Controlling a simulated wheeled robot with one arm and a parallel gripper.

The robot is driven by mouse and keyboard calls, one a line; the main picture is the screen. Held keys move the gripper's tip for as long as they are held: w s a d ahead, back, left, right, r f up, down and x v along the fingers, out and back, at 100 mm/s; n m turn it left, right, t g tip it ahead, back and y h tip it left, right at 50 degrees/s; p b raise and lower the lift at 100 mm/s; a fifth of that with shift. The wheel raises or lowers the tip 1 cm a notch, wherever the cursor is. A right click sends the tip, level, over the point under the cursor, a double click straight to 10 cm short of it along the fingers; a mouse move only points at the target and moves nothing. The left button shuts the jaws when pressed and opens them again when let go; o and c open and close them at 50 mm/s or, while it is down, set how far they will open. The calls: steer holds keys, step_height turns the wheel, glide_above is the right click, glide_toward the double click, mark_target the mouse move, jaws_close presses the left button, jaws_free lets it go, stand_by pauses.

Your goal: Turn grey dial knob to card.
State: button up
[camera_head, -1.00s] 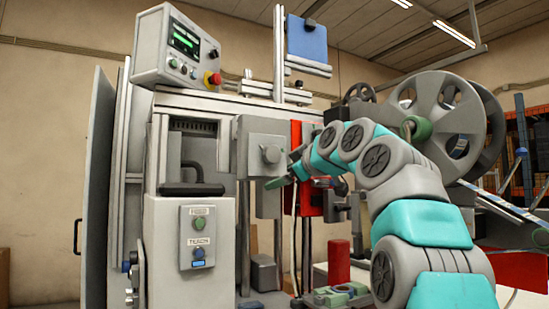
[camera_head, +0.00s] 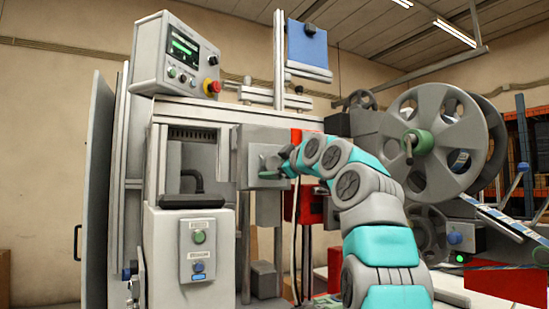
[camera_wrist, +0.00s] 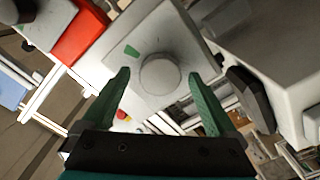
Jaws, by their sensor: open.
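The grey dial knob (camera_wrist: 160,74) is round and sits on the pale face of a grey box (camera_wrist: 150,30). A small green card-like patch (camera_wrist: 132,50) lies on that face, up and left of the knob in the wrist view. I see no pointer mark on the knob. My gripper (camera_wrist: 159,78) is open, with one green finger at each side of the knob; I cannot tell whether they touch it. In the head view my gripper (camera_head: 273,164) is at the front of the box (camera_head: 252,143) and mostly hides the knob.
A red box (camera_head: 306,200) is just right of the grey box, behind my arm. A large grey reel (camera_head: 440,115) stands to the right. A control box with a screen (camera_head: 177,55) is above left. A button panel (camera_head: 198,250) is below left.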

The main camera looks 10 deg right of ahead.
steer(key=shift+w+a, duration=0.1)
steer(key=shift+w, duration=0.2)
steer(key=shift+c, duration=0.4)
steer(key=c, duration=1.3)
